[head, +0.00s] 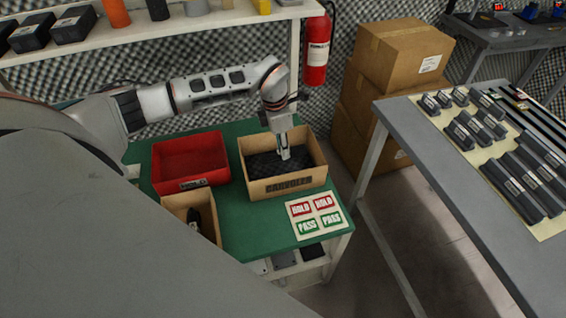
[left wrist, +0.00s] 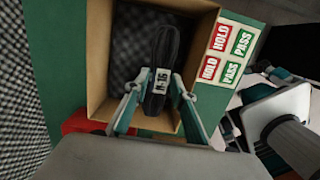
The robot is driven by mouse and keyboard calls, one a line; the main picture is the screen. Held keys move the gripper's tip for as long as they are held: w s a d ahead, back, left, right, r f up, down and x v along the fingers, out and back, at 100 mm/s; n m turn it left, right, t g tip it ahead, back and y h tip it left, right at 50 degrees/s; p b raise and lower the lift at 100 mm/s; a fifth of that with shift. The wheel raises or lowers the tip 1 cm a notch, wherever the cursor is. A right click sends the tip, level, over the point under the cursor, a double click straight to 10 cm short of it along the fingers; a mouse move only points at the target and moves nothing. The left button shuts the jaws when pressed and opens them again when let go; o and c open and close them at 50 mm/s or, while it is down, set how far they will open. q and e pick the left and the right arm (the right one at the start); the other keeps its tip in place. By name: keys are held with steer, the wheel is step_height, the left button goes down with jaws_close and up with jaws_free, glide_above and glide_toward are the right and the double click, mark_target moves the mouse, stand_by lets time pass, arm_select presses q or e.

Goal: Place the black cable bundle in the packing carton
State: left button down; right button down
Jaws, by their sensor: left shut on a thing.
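The black cable bundle (left wrist: 160,70) with a white tag is between the two fingers of my left gripper (left wrist: 155,98) in the left wrist view. My left gripper (head: 284,152) points down into the larger open carton (head: 288,183), which has a dark lining and a label on its front. The carton's wall also shows in the left wrist view (left wrist: 98,60). The bundle is over or inside this carton; whether it touches the lining I cannot tell. In the head view the bundle hardly stands out from the dark lining.
A red bin (head: 190,160) stands left of the carton on the green table (head: 240,222). A smaller carton (head: 178,207) in front holds a dark item. A HOLD/PASS card (head: 315,215) lies at the right. A shelf (head: 170,35) runs behind; a grey table (head: 440,150) stands right.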

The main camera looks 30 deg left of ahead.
mark_target(278, 151)
arm_select(q)
steer(key=shift+f, duration=3.65)
steer(key=shift+f+b, duration=0.4)
steer(key=shift+w+f, duration=0.1)
steer(key=shift+f, duration=0.15)
steer(key=c, duration=1.7)
jaws_free()
steer(key=r, duration=0.4)
steer(key=s+r, duration=0.1)
steer(key=r, duration=0.3)
steer(key=a+r+p, duration=0.1)
steer(key=r, duration=0.4)
steer(key=shift+s+r, duration=0.1)
steer(key=shift+s, duration=0.05)
